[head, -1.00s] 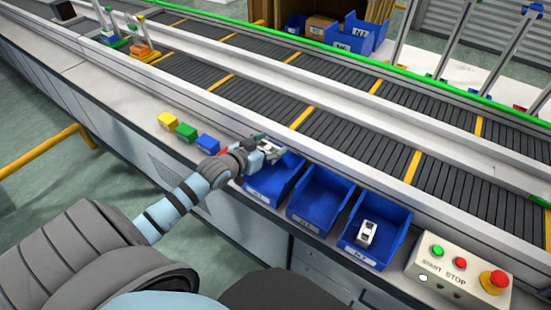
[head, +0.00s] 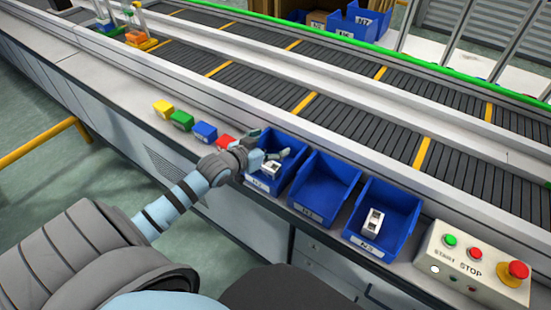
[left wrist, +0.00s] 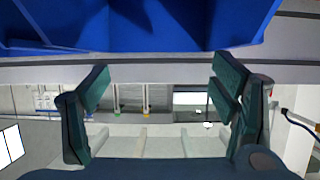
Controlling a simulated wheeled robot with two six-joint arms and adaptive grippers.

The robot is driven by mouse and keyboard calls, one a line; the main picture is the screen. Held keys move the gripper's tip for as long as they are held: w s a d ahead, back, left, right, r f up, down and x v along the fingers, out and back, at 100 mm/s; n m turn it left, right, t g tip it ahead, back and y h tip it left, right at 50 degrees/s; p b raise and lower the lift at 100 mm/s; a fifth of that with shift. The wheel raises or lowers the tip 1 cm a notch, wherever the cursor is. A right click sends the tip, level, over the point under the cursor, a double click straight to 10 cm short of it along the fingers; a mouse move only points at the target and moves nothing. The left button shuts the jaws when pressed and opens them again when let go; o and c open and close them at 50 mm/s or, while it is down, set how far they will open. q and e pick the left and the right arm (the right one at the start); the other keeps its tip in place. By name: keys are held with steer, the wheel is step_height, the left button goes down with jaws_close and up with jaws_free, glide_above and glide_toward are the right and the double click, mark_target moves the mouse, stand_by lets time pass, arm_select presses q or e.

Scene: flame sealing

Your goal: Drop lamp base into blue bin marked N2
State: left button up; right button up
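Three blue bins stand in a row on the near ledge: the left bin (head: 294,148), the middle bin (head: 328,187) and the right bin (head: 390,204). Their front labels are small; the right one looks like N3, the others are hard to read. A white piece (head: 270,168), likely the lamp base, shows in the left bin below my left gripper (head: 271,147). A similar white piece (head: 373,223) lies in the right bin. The middle bin looks empty. My left gripper is open, its fingers wide apart and empty in the left wrist view (left wrist: 160,75).
A button box (head: 472,262) stands at the right. A conveyor (head: 370,132) runs behind. More blue bins (head: 358,22) stand beyond it.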

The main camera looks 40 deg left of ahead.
arm_select(q)
steer(key=v, duration=0.7)
steer(key=shift+s, duration=0.2)
steer(key=shift+r, duration=0.15)
